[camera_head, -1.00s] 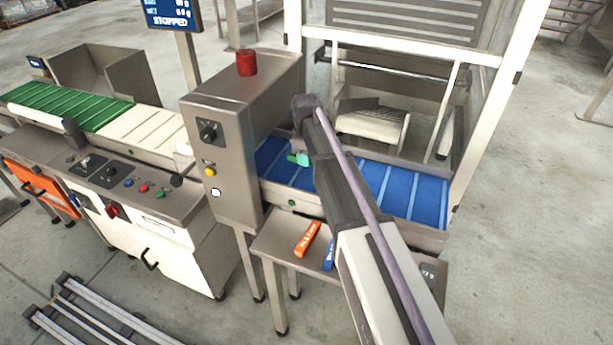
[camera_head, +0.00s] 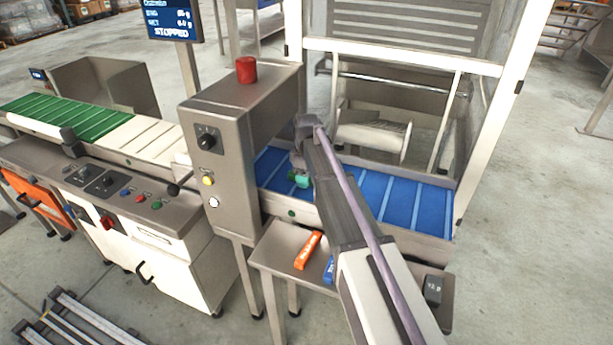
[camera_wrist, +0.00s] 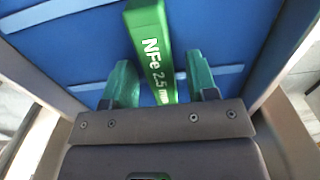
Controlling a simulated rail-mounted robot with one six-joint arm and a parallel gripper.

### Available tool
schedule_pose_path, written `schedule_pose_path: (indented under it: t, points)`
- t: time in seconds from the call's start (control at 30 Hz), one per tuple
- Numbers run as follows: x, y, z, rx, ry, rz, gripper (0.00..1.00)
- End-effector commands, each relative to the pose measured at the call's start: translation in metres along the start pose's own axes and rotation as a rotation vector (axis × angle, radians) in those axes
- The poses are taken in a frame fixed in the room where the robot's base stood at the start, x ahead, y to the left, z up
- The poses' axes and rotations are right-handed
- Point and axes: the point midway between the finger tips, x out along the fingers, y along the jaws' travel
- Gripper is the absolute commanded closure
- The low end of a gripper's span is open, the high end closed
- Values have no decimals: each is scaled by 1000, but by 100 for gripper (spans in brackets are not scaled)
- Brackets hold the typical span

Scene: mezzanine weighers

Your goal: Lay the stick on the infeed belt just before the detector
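The green stick (camera_wrist: 150,45), marked "NFe 2.5", shows in the wrist view over the blue infeed belt (camera_wrist: 215,30). It runs lengthwise between the two green fingertips of my gripper (camera_wrist: 162,88), with a narrow gap on each side, so the gripper looks open around it. The stick seems to lie on the belt. In the head view my gripper (camera_head: 300,179) is low over the left part of the belt (camera_head: 420,207), close to the grey detector cabinet (camera_head: 234,150). The stick is hard to make out there, and my arm hides part of the belt.
An orange stick (camera_head: 308,250) and a blue stick (camera_head: 329,270) lie on a metal shelf (camera_head: 275,247) in front of the belt. A dark block (camera_head: 433,290) stands at its right end. A white-framed guard (camera_head: 400,50) rises behind the belt. The display (camera_head: 170,20) reads STOPPED.

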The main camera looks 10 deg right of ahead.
Motion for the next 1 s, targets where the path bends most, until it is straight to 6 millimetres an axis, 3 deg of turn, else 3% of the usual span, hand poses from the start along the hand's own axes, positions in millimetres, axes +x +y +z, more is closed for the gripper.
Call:
schedule_pose_path:
  t: [0.17, 0.33, 0.73, 0.83, 1.0]
  points:
    - [-1, 0, 0, 0, 0, 0, 47]
    - [-19, 0, 0, 0, 0, 0, 47]
    - [-116, 0, 0, 0, 0, 0, 47]
    - [-126, 0, 0, 0, 0, 0, 47]
    - [-124, -6, 4, 14, 0, 0, 47]
